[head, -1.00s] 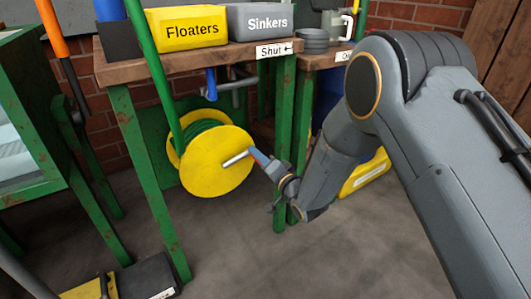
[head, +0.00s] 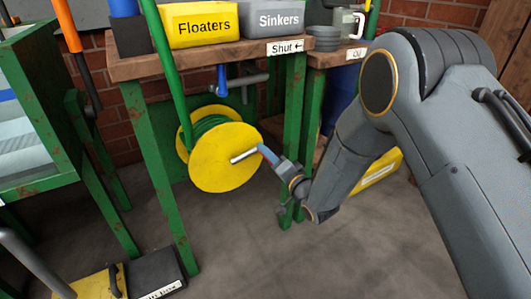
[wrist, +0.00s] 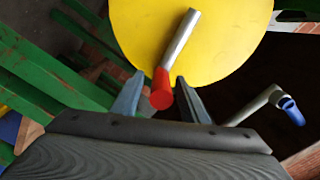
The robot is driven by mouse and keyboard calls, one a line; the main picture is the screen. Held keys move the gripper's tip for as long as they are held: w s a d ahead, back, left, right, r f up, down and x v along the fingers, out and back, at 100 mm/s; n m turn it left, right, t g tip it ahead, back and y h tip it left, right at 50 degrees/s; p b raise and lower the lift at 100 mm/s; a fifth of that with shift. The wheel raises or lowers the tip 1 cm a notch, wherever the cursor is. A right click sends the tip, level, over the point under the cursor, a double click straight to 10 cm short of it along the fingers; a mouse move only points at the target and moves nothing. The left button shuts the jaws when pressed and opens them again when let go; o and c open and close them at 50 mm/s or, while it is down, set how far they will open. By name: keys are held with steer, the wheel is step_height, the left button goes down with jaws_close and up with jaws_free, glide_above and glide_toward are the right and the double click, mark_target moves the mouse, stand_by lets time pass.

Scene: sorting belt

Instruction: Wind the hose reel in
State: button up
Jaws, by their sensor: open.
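The hose reel is a yellow disc (head: 224,158) under the workbench, with green hose (head: 207,124) wound behind it. A silver crank handle (head: 243,156) sticks out from the disc towards my gripper. In the wrist view the handle (wrist: 180,40) ends in a red tip (wrist: 161,90). My gripper (head: 264,152) is at the outer end of the handle. Its two fingers are apart in the wrist view (wrist: 159,97), with the red tip showing between them. Whether either finger touches it, I cannot tell.
A blue-handled valve lever (head: 222,80) hangs from a pipe under the bench (head: 150,66); it also shows in the wrist view (wrist: 290,110). Green bench legs (head: 291,140) stand close to my gripper. A yellow container (head: 378,170) lies behind my arm.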

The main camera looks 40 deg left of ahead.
steer(key=p+v, duration=0.1)
steer(key=v, duration=0.5)
steer(key=shift+d+p, duration=0.3)
steer(key=shift+p, duration=0.1)
steer(key=shift+s, duration=0.1)
